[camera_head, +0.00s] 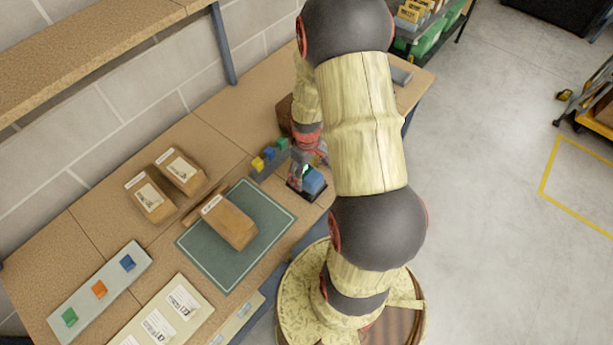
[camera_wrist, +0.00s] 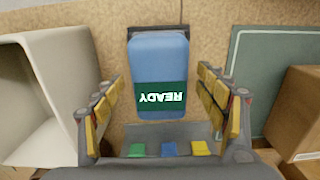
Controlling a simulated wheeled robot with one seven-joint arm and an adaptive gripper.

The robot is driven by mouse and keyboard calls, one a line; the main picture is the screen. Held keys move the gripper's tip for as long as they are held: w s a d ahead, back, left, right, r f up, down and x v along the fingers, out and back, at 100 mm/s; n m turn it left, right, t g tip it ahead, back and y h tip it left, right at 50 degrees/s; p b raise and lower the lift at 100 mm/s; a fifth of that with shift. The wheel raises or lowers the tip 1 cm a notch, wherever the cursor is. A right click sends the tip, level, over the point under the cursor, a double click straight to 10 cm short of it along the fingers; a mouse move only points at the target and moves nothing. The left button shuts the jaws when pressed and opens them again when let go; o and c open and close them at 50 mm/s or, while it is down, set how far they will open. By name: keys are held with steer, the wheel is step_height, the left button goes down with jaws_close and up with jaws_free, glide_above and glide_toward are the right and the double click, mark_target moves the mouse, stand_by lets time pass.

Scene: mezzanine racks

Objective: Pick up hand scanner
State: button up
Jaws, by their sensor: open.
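The hand scanner (camera_head: 313,181) appears to be the blue block in a dark cradle near the table's front edge, partly hidden by my gripper in the head view. In the wrist view the blue scanner (camera_wrist: 160,60) shows a dark green band reading READY, upside down. My gripper (camera_wrist: 161,88) is open, with one yellow-padded finger to each side of the scanner's lower part in the picture. Gaps show between the fingers and the scanner, and nothing is held. In the head view my gripper (camera_head: 306,168) is right at the scanner, its fingertips hard to make out.
A grey rack (camera_head: 271,160) with green, blue and yellow pieces stands close beside the scanner. A green mat (camera_head: 205,250) bears a cardboard box (camera_head: 230,222). In the wrist view a pale open bin (camera_wrist: 75,60) stands at left. Bare tabletop lies behind the scanner.

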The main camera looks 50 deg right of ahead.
steer(key=shift+f, duration=0.25)
steer(key=shift+c, duration=0.5)
steer(key=c, duration=1.4)
